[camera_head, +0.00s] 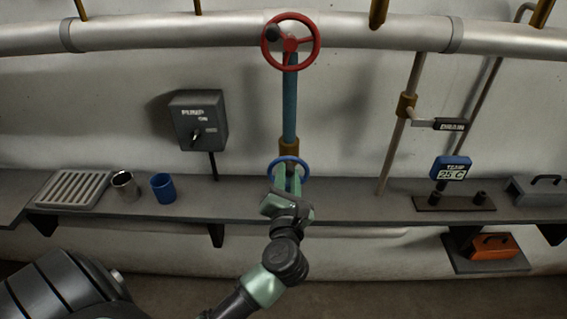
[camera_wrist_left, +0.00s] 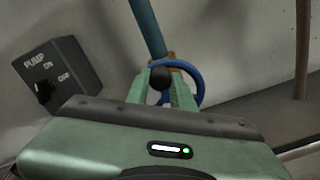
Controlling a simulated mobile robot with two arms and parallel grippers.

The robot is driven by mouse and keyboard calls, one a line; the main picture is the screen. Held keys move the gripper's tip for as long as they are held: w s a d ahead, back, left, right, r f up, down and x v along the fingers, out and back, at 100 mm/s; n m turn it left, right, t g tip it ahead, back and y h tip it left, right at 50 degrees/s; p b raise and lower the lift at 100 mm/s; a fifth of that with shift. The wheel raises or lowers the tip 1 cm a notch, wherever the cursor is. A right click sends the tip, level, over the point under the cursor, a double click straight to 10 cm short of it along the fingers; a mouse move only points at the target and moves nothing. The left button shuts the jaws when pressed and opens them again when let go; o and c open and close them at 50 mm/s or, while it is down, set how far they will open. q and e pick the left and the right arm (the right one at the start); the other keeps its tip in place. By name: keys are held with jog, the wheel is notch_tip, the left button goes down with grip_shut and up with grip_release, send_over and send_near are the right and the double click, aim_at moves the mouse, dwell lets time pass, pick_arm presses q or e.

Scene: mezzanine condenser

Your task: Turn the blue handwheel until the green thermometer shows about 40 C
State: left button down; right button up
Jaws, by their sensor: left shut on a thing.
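The blue handwheel (camera_head: 288,160) sits low on the vertical blue pipe, just above the grey shelf. It also shows in the left wrist view (camera_wrist_left: 196,78), partly hidden behind the fingers. My left gripper (camera_head: 287,180) reaches it from the front. In the left wrist view its green fingers (camera_wrist_left: 160,84) are shut on a dark round knob (camera_wrist_left: 161,78) at the wheel's near left side. A display marked TEMP (camera_head: 451,168) stands on the shelf at right. Its housing looks blue, not green, and it reads 25 C. My right gripper is not in view.
A red handwheel (camera_head: 311,56) is above on the same pipe (camera_head: 290,100). A pump switch box (camera_head: 198,121) is left of it. A steel cup (camera_head: 124,187) and blue cup (camera_head: 163,189) stand on the shelf (camera_head: 232,196). A DRAIN lever (camera_head: 449,125) is right.

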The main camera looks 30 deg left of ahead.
pick_arm(q)
jog(key=shift+w+d+f+m+p, duration=0.15)
jog(key=shift+d+m+p, duration=0.15)
jog(key=shift+m+p, duration=0.65)
jog(key=shift+w+d+f+m+p, duration=0.15)
jog(key=shift+d+m+p, duration=0.1)
jog(key=shift+m+p, duration=0.65)
jog(key=shift+w+d+m+p, duration=0.15)
jog(key=shift+d+m+p, duration=0.15)
jog(key=shift+m+p, duration=0.65)
jog(key=shift+f, duration=0.1)
jog(key=c, duration=1.2)
grip_release()
jog(key=b+v, duration=0.2)
jog(key=v, duration=0.5)
jog(key=shift+s+d, duration=0.2)
jog(key=shift+s, duration=0.15)
